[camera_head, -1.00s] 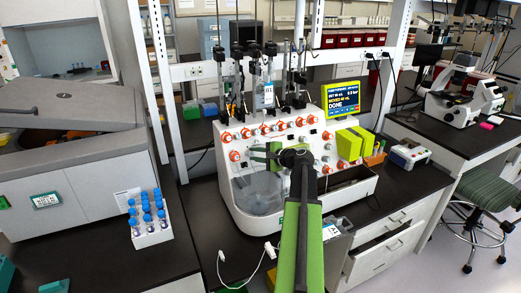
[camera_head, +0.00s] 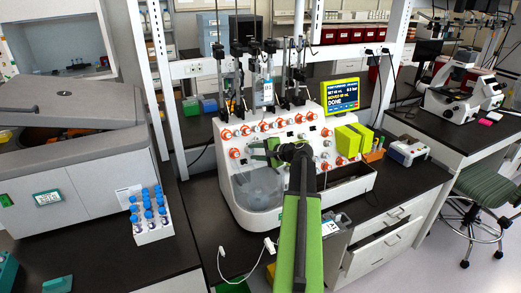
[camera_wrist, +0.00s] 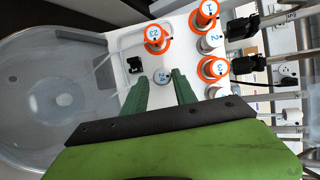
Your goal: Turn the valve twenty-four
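The cell processor (camera_head: 250,205) is a white bench machine with rows of orange-ringed and white valve knobs. In the wrist view, a white round knob, valve twenty-four (camera_wrist: 162,76), seems to read "24". It sits by the tips of my gripper (camera_wrist: 160,80), whose two dark green fingers stand apart on either side of it. I cannot tell whether they touch it. My gripper also shows in the head view (camera_head: 262,152) at the machine's front face, where the arm partly hides it. The yellow-framed display (camera_head: 343,95) reads "DONE".
An orange knob marked 23 (camera_wrist: 156,40) is close above valve twenty-four. More orange knobs (camera_wrist: 205,14) and white knobs are to the right. A clear round bowl (camera_wrist: 50,95) fills the left of the wrist view. A rack of blue-capped tubes (camera_head: 152,225) stands left of the machine.

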